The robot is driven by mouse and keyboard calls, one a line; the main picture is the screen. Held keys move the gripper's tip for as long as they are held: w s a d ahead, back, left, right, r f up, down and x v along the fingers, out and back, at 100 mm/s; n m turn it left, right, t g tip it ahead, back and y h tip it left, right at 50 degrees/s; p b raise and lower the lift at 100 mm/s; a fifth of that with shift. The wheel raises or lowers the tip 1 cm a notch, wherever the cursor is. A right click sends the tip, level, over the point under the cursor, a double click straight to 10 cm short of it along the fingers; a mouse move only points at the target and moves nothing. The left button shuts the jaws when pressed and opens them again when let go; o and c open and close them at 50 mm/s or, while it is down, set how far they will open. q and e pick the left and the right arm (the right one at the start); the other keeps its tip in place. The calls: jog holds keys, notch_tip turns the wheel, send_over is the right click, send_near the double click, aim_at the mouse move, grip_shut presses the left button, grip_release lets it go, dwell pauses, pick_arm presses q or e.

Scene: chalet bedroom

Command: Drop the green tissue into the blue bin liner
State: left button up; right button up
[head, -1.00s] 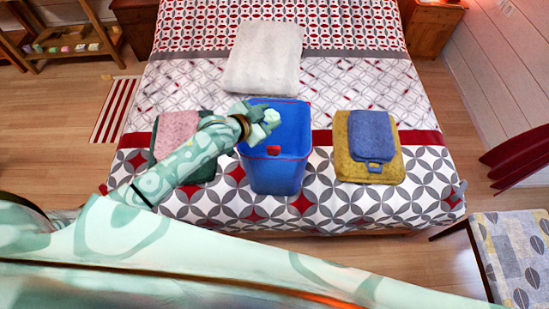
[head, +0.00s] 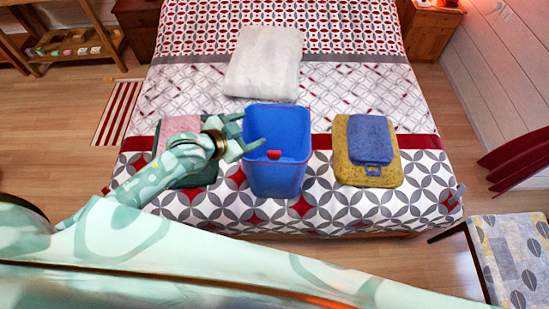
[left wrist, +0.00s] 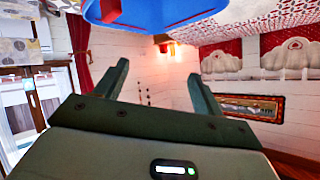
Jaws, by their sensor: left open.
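The blue bin (head: 275,178), lined or coloured blue inside, stands upright on the near part of the bed. A small red piece (head: 273,154) shows at its near rim. My left gripper (head: 252,129) is open at the bin's left side, with its fingers toward the opening. The left wrist view shows the two fingers (left wrist: 157,75) apart with nothing between them, and the bin (left wrist: 165,12) at the top edge. I cannot make out a green tissue in any view; the bin's floor is partly hidden. My right gripper is not in view.
On the bed (head: 350,212), a pink cloth (head: 182,125) lies on a dark green one (head: 208,174) at the left, partly behind my arm. A blue cloth (head: 370,138) lies on a yellow one (head: 388,175) at the right. A white pillow (head: 264,62) lies behind.

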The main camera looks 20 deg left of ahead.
pick_arm(q)
jog(key=v, duration=0.7)
jog(key=shift+s+p, duration=0.2)
jog(key=shift+p, duration=0.15)
jog(key=shift+r, duration=0.1)
jog(key=s+a+f+n+g+y+b, duration=0.1)
jog(key=s+a+f+y, duration=0.2)
jog(key=f, duration=0.7)
jog(key=s+a+f+n+g+b, duration=0.1)
jog(key=s+a+f+b, duration=0.1)
jog(key=a+f, duration=0.55)
jog(key=s+a+f+n+g+y+b, duration=0.1)
jog(key=s+a+f+y, duration=0.15)
jog(key=f, duration=0.85)
jog(key=s+f+n+g+b, duration=0.2)
jog(key=s+f+g+b, duration=0.25)
jog(key=s+f, duration=1.2)
jog(key=s+d+f+g+b, duration=0.2)
jog(key=s+d+f+b, duration=0.2)
jog(key=s+d+f, duration=0.4)
jog(key=s+d, duration=0.1)
jog(key=s, duration=0.3)
jog(key=shift+d+f+g+b, duration=0.2)
jog(key=shift+f+g+b, duration=0.05)
jog(key=shift+g+b, duration=0.15)
